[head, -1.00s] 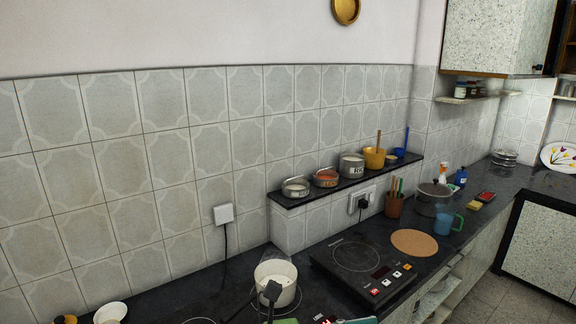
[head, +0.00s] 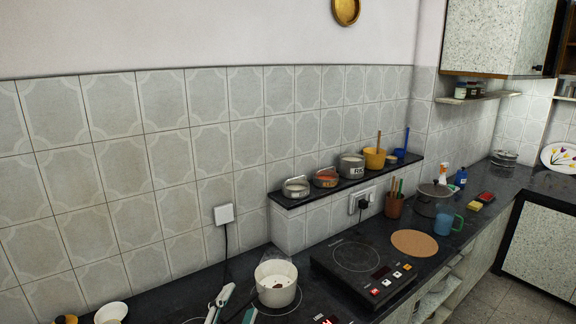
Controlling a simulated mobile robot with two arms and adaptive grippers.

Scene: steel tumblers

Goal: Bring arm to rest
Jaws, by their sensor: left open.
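My left gripper (head: 235,308) shows at the bottom edge, left of the white pot (head: 277,293). Its two pale and teal fingers are apart, with nothing seen between them. The rest of this arm is cut off by the bottom of the picture. The pot stands upright on the cooktop, with pale contents and small dark specks inside. My right gripper is out of the picture. No steel tumbler can be made out clearly.
A black induction cooktop (head: 348,280) and a round cork mat (head: 414,244) lie to the right. A raised shelf (head: 330,187) holds several containers. A brown utensil cup (head: 394,207) and a blue mug (head: 447,224) stand further right. A white bowl (head: 111,312) is at bottom left.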

